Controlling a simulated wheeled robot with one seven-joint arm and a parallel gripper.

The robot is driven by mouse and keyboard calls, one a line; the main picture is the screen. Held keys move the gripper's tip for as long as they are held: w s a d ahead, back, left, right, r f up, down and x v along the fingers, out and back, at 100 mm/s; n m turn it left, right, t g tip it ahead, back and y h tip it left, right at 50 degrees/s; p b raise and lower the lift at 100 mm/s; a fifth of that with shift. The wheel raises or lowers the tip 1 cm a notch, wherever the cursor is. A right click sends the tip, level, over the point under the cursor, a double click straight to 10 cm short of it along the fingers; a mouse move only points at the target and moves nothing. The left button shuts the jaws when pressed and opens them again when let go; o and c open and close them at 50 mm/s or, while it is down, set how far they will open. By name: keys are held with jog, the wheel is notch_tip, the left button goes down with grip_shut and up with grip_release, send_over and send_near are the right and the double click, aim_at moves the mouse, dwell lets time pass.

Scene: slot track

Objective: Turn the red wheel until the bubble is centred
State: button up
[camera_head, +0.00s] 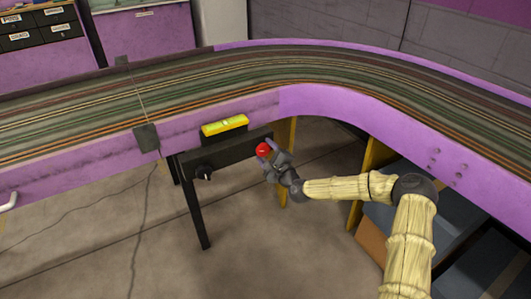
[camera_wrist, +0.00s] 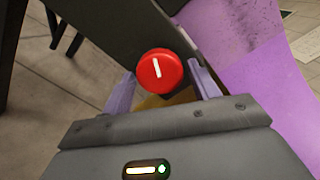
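The red wheel (camera_head: 263,150) is a round knob with a white line on its face, at the right end of a dark panel. In the wrist view the red wheel (camera_wrist: 160,69) sits just beyond and between my fingers, its white line nearly upright. My gripper (camera_head: 270,155) is at the wheel; in the wrist view the fingers of my gripper (camera_wrist: 163,86) are apart, with a gap on either side of the wheel. A yellow level (camera_head: 225,126) sits above the panel; its vial shows near the middle, but the bubble is too small to place.
A black knob (camera_head: 203,172) is at the panel's left end. The dark panel (camera_head: 228,158) stands on black legs below the purple track wall (camera_head: 330,103). Blue boxes (camera_head: 440,215) lie under the track at the right. The floor in front of the panel is clear apart from thin cables.

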jog(key=shift+o, duration=0.7)
jog(key=shift+a+r, duration=0.1)
jog(key=shift+s, duration=0.15)
jog(key=p+v, duration=0.3)
jog(key=v, duration=1.4)
